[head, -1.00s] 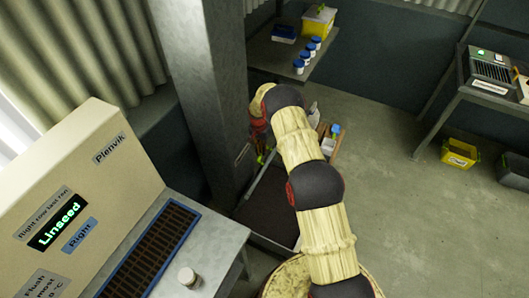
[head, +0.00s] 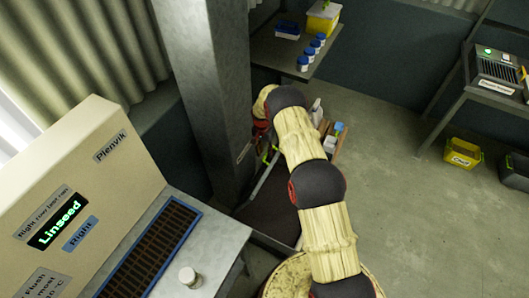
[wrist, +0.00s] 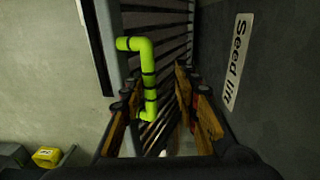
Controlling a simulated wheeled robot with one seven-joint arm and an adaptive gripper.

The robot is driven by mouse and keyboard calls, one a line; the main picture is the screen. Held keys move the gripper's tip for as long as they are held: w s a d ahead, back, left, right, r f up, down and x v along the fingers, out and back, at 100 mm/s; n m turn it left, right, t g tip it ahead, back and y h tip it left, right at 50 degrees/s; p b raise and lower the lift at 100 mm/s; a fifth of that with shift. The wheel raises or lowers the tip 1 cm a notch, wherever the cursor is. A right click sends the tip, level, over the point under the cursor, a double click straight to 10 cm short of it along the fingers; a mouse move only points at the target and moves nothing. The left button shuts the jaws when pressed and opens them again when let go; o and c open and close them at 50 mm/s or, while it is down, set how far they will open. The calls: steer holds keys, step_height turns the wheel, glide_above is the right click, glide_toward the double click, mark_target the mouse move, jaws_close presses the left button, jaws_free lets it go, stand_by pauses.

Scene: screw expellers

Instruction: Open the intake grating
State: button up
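The grating (wrist: 172,47) shows as slanted dark bars behind a grey frame edge in the wrist view. A bright green bent handle (wrist: 147,75) with black bands stands on its left side. My gripper (wrist: 155,82) is open, with its orange-brown fingers apart. The handle's lower part appears between them, closer to the left finger; I cannot tell whether they touch. In the head view the green handle (head: 269,154) shows in part beside the pillar, and my arm hides most of my gripper. How far the grating stands open cannot be told.
A grey pillar (head: 203,80) stands close left of my arm. A wall labelled "Seed lift" (wrist: 237,55) is close right in the wrist view. A Plenvik console (head: 95,190) is at left, a bench (head: 335,45) behind. Open floor (head: 400,200) lies to the right.

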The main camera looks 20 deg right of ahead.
steer(key=shift+r, duration=0.25)
step_height(320, 180, up, 12)
steer(key=shift+w+a+f, duration=0.15)
steer(key=shift+w+a, duration=0.1)
stand_by(0.6)
steer(key=s+a+n+g, duration=0.1)
steer(key=s+n, duration=0.3)
steer(key=s, duration=0.4)
steer(key=s+a+r+n+t, duration=0.2)
steer(key=s+a+r, duration=0.1)
steer(key=s+r, duration=0.9)
steer(key=s+a+r+n+t+b, duration=0.1)
steer(key=s+a+r, duration=0.3)
steer(key=s+r, duration=0.8)
steer(key=s+a+r+n+t+b, duration=0.1)
steer(key=s+a+r+n+t, duration=0.2)
steer(key=s+r, duration=0.9)
steer(key=shift+a+r+t, duration=0.25)
steer(key=shift+r+t, duration=0.35)
steer(key=shift+r, duration=1.05)
